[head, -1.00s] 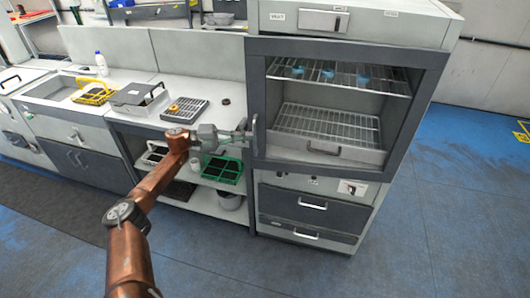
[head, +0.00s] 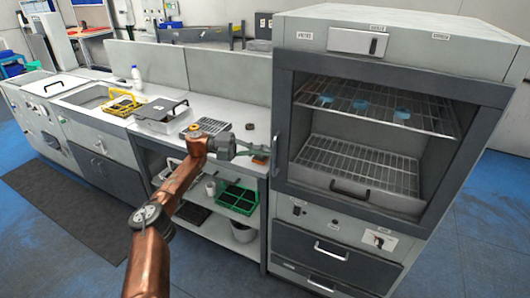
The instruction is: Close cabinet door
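The cabinet (head: 292,38) stands at the right. Its dark-framed door (head: 284,105) looks flush or nearly flush with the front; I cannot tell whether it is fully closed. Wire racks with small blue items show through its window. A vertical handle (head: 276,155) is on the door's left edge. My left gripper (head: 262,152) is beside this handle, with its fingers pointing right towards it. Its fingertips are small and partly merge with the background, so contact and opening are unclear. My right gripper is out of view.
A counter (head: 245,127) left of the cabinet holds a grey box (head: 160,115), a yellow rack (head: 125,103) and a white bottle (head: 136,76). A green crate (head: 237,198) is on the shelf below. Drawers (head: 325,256) are under the cabinet door. Blue floor is free in front.

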